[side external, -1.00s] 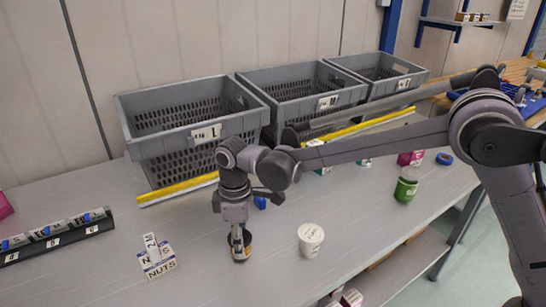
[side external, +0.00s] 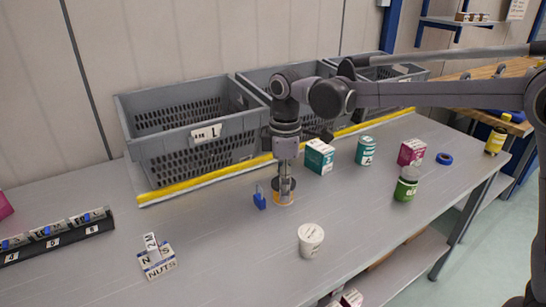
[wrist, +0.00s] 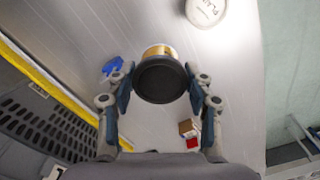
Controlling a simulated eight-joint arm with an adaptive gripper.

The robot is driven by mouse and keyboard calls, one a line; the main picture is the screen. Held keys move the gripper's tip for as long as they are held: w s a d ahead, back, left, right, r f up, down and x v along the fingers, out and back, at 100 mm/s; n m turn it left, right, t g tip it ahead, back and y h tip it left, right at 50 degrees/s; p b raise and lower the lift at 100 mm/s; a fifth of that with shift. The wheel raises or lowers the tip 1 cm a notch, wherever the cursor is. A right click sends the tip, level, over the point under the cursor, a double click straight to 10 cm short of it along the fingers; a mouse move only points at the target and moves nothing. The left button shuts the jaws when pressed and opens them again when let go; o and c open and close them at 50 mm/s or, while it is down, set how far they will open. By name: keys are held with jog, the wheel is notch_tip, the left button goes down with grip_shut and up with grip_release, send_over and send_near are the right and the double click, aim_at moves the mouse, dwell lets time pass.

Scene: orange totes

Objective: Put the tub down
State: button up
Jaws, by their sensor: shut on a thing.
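The held tub (side external: 284,199) has an orange-yellow side. In the wrist view the tub (wrist: 158,84) shows a wide black top and a gold side. My gripper (side external: 285,184) points down and is shut on it. The wrist view shows the fingers of my gripper (wrist: 160,86) on either side of the tub. The tub is upright, low over the grey bench (side external: 210,245); I cannot tell whether its base touches the bench. A white tub (side external: 311,240) with lettering on its lid stands apart, nearer the camera; its lid also shows in the wrist view (wrist: 206,10).
A small blue object (side external: 260,199) is close left of the held tub. A teal-and-white box (side external: 319,157), a teal can (side external: 365,151) and a green bottle (side external: 406,184) stand to the right. Grey crates (side external: 195,150) line the back behind a yellow strip (side external: 205,178).

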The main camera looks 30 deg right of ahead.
jog(key=w+d+f, duration=0.2)
jog(key=w+d, duration=1.4)
jog(key=shift+m, duration=0.4)
jog(key=shift+s+f, duration=0.15)
jog(key=shift+f, duration=2.05)
jog(key=shift+s+f, duration=0.15)
jog(key=shift+f, duration=2)
jog(key=shift+f, duration=0.15)
jog(key=o, duration=1.2)
jog(key=shift+o, duration=0.2)
